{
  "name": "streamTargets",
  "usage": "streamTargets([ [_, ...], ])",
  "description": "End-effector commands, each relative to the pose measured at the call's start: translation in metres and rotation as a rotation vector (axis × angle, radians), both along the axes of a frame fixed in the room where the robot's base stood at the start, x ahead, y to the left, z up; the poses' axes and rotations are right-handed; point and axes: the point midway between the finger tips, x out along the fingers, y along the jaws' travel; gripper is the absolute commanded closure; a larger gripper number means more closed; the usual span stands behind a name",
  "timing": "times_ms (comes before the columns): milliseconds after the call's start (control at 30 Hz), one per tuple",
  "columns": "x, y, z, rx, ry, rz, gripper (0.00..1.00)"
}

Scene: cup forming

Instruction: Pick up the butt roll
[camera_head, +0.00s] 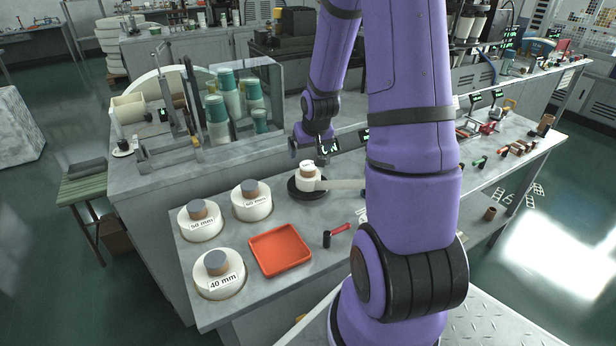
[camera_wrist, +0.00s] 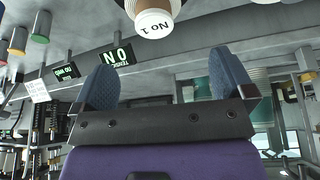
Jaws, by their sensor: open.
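A small white roll (camera_head: 308,183), which fits the butt roll, sits on a round black stand (camera_head: 296,194) on the bench. A pale strip (camera_head: 345,184) runs from it to the right, behind my arm. In the wrist view a roll with a brown core (camera_wrist: 166,6) and the label "No 1" (camera_wrist: 152,24) is at the top edge, partly cut off. My gripper (camera_head: 316,158) is just above the roll in the head view. In the wrist view its two blue-grey fingers are apart and empty (camera_wrist: 165,78), with the roll beyond the tips.
Larger white rolls marked 50 mm (camera_head: 201,226), 60 mm (camera_head: 252,207) and 40 mm (camera_head: 219,280) stand at the left. An orange tray (camera_head: 281,257) and a red-handled tool (camera_head: 338,230) lie in front. A glass-sided case with green-topped cups (camera_head: 222,120) stands behind left.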

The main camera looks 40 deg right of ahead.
Motion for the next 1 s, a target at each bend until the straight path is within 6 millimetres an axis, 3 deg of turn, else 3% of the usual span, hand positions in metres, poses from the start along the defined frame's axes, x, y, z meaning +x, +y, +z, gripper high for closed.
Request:
streamTargets([
  [500,0.015,-0.017,-0.056,0.009,-0.001,-0.016,0.00],
  [833,0.023,-0.021,-0.074,0.008,-0.002,-0.016,0.00],
  [1000,0.031,-0.023,-0.093,0.008,-0.001,-0.015,0.00],
])
